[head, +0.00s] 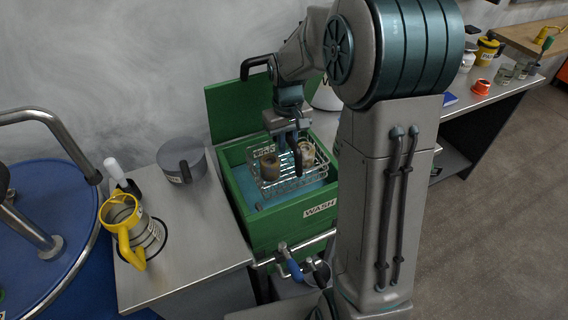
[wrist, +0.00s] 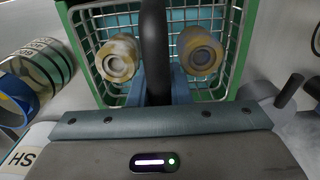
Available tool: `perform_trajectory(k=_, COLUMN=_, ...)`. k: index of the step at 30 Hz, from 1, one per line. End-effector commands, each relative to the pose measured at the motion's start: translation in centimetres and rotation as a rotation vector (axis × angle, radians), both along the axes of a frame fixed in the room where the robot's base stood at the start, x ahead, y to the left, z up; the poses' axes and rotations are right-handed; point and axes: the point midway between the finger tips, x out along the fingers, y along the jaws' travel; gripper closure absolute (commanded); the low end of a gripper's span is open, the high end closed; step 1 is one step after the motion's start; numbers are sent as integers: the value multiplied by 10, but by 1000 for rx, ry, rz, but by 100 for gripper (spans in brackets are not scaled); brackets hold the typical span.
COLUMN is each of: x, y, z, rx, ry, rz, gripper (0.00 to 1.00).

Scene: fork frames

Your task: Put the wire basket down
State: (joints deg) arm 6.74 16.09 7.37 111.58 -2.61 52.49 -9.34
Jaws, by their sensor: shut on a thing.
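The wire basket (head: 282,186) is a silver mesh basket holding two brownish cylindrical parts with pale ends. It is over or partly inside the open green WASH tub (head: 292,222); I cannot tell whether it touches the blue surface (head: 258,203) there. My gripper (head: 291,150) reaches down from above and is shut on the basket's dark upright handle. In the wrist view the basket (wrist: 101,30) shows with a part on each side of the handle (wrist: 154,40), which stands between my blue fingers (wrist: 157,92). The basket looks roughly level. Its underside is hidden.
The tub's green lid (head: 232,108) stands open behind. A steel counter (head: 195,235) on the left bears a grey lidded pot (head: 183,160) and a yellow-handled container (head: 135,230). A blue drum (head: 45,215) stands far left. Rails and a blue-handled tool (head: 291,265) are in front.

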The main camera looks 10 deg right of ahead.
Motion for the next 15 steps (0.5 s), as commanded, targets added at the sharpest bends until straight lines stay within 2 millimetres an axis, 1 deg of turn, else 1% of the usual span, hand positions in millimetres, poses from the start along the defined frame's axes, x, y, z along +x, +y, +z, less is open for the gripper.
perform_trajectory(k=1, x=5, y=1, z=1, rx=0, ry=-1, rz=1, gripper=100)
perform_trajectory(k=4, x=13, y=3, z=-1, rx=0, ry=1, rz=0, gripper=100)
perform_trajectory(k=11, x=11, y=2, z=-32, rx=0, ry=2, rz=0, gripper=100)
perform_trajectory(k=15, x=10, y=2, z=-54, rx=0, ry=3, rz=0, gripper=100)
